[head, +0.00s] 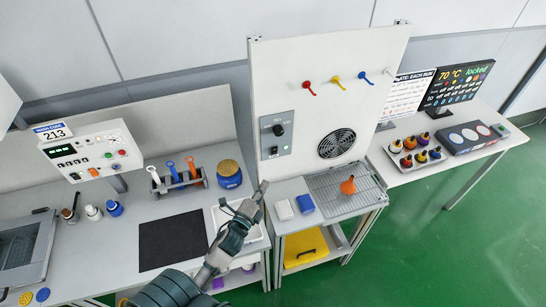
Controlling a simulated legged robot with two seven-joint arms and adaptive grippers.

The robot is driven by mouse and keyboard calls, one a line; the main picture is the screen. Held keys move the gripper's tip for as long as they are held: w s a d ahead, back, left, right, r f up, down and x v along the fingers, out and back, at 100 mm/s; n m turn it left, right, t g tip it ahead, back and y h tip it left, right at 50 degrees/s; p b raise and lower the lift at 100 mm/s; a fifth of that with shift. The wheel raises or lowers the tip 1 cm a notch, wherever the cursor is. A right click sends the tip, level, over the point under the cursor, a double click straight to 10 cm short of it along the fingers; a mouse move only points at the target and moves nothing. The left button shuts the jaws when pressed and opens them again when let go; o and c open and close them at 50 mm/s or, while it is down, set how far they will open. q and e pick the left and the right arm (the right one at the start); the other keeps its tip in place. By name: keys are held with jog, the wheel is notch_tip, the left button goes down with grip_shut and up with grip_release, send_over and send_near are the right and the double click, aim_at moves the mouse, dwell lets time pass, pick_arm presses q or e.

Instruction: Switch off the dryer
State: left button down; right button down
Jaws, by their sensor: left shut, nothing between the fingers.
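A white upright panel (300,60) stands at the middle of the bench. On its left side is a grey control plate (276,148) with a black knob (278,130) and a smaller dark control below it. A round black fan grille (336,143) sits at the panel's lower right. I cannot tell for sure which of these belongs to the dryer. My left gripper (263,187) is shut and empty, in front of the panel's lower left and below the control plate in the picture. My right gripper is out of view.
Red, yellow and blue levers (335,80) stick out of the panel. A wire rack (340,190) holds an orange object (348,186). A screen (456,86) reads 70 °C locked. A control box (90,152) stands left.

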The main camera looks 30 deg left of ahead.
pick_arm(q)
jog(key=w, duration=0.1)
jog(key=p, duration=0.3)
send_near(277, 149)
jog(key=w, duration=0.5)
jog(key=shift+w+a+r, duration=0.1)
jog(key=shift+w+r, duration=0.05)
jog(key=shift+w, duration=0.55)
